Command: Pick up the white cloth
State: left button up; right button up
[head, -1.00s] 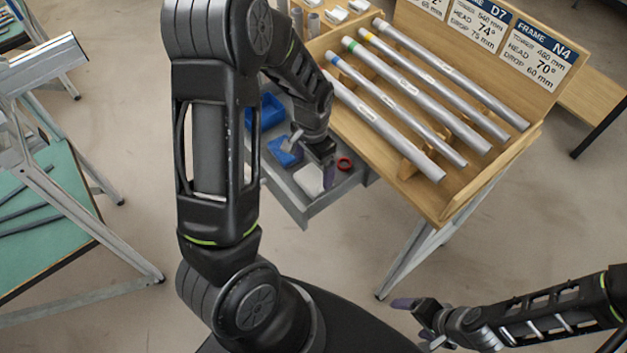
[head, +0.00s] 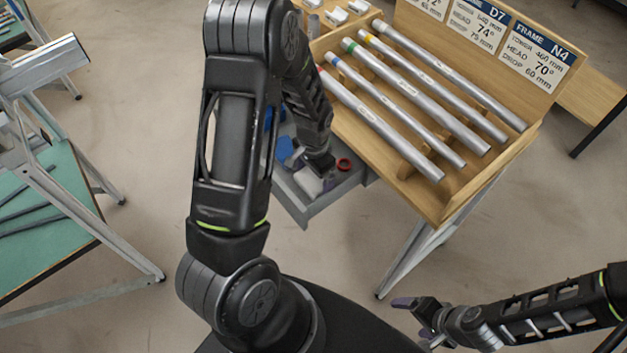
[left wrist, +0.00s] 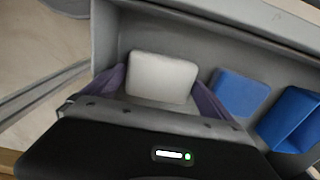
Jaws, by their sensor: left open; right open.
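The white cloth (left wrist: 162,77) is a folded, rounded pad lying in a grey drawer (left wrist: 205,52). In the head view the cloth (head: 308,183) is partly hidden by my left gripper (head: 315,178). In the left wrist view my left gripper (left wrist: 160,92) is open, with one purple finger on each side of the cloth. Whether the fingers touch it I cannot tell. My right gripper (head: 414,322) is open and empty, low at the right, away from the drawer.
A blue pad (left wrist: 240,91) and a blue bin (left wrist: 290,118) are beside the cloth in the drawer. A red ring (head: 344,164) lies near the gripper. The wooden rack (head: 448,205) with several metal tubes stands to the right. A green-topped bench (head: 45,240) is at left.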

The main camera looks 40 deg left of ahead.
pick_arm(q)
jog(key=shift+c, duration=0.5)
jog(key=c, duration=0.9)
